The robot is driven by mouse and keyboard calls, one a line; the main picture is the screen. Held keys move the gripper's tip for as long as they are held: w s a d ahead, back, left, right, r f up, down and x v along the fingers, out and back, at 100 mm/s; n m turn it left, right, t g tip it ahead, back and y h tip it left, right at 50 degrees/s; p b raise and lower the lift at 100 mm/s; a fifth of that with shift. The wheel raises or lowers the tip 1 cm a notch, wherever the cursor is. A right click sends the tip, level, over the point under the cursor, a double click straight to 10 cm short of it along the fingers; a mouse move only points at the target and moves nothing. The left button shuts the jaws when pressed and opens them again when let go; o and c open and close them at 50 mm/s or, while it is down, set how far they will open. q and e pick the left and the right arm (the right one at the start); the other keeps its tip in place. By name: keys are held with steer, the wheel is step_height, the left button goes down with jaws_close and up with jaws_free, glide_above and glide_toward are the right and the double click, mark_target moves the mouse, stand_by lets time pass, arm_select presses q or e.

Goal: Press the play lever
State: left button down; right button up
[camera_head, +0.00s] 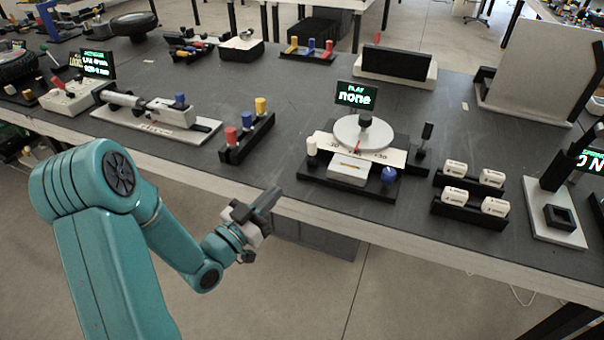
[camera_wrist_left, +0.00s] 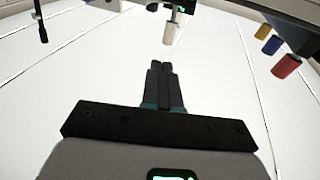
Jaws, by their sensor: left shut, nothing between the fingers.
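The play station (camera_head: 358,193) is a black base on the table with a round pale turntable (camera_head: 352,138) and a screen (camera_head: 357,95) reading "PLAY none". A dark upright lever (camera_head: 425,140) stands at its right side. A white peg (camera_head: 311,147) is at its left and a blue knob (camera_head: 389,174) at its front right. I cannot tell for sure which is the play lever. My left gripper (camera_head: 272,197) is shut and empty at the table's front edge, left of the station and apart from it. In the left wrist view the shut fingers (camera_wrist_left: 162,68) point toward a white peg (camera_wrist_left: 171,32).
A black block (camera_head: 250,140) with red, blue and yellow pegs stands left of the station. Black holders with white cylinders (camera_head: 462,215) stand to its right. The table's front edge (camera_head: 405,240) runs just past my gripper. A black panel (camera_head: 394,62) is behind.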

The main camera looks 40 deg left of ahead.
arm_select(q)
steer(key=shift+s+a, duration=0.4)
steer(key=shift+a, duration=0.25)
arm_select(e)
steer(key=shift+w+f, duration=0.1)
steer(key=shift+f, duration=0.2)
arm_select(q)
steer(key=p, duration=0.2)
glide_toward(310, 148)
steer(key=w, duration=0.4)
steer(key=w+r, duration=0.1)
steer(key=w, duration=0.2)
steer(key=shift+d, duration=0.15)
arm_select(e)
step_height(310, 148, up, 2)
steer(key=shift+r, duration=0.15)
